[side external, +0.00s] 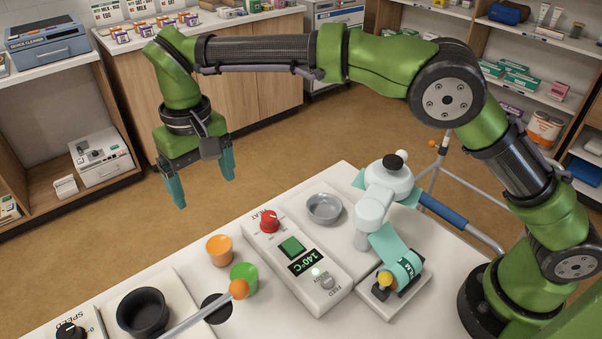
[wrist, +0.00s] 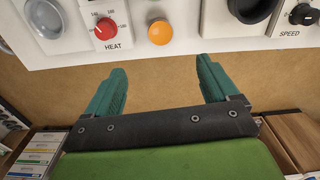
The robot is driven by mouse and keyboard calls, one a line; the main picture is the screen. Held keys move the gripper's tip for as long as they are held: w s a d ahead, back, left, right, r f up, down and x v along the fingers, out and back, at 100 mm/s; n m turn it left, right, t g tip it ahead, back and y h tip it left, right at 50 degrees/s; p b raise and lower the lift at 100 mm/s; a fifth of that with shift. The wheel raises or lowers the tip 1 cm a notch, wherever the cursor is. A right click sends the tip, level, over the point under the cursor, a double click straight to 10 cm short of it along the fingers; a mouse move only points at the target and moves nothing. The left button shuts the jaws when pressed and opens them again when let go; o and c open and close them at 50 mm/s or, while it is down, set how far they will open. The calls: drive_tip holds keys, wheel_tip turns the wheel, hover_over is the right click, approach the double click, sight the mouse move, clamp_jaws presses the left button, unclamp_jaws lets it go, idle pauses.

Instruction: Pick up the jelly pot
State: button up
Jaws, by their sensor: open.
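A small orange pot (side external: 219,250) stands upright on the white worktop; in the wrist view it shows from above as an orange disc (wrist: 160,32). A green pot (side external: 250,274) stands just in front of it, partly hidden by an orange knob on a rod. Neither pot has a readable label, so I cannot tell for sure which holds jelly. My gripper (side external: 203,190) is open and empty, pointing down, above and beyond the worktop's far edge. In the wrist view its two teal fingers (wrist: 162,72) are well apart, with the orange pot ahead between them. It touches neither pot.
A control panel with a red heat knob (side external: 269,221) stands right of the pots. A black bowl (side external: 143,312) and the rod (side external: 200,315) with its orange knob (side external: 238,289) lie on the near side. A metal dish (side external: 324,208) sits farther right. Open floor lies below my gripper.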

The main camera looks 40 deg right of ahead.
hover_over(219, 243)
wheel_tip(219, 243, down, 11)
drive_tip(key=shift+s+d+r, duration=0.1)
drive_tip(key=shift+s+d, duration=0.05)
drive_tip(key=shift+w+f, duration=0.2)
drive_tip(key=shift+f, duration=2.8)
drive_tip(key=shift+c, duration=0.4)
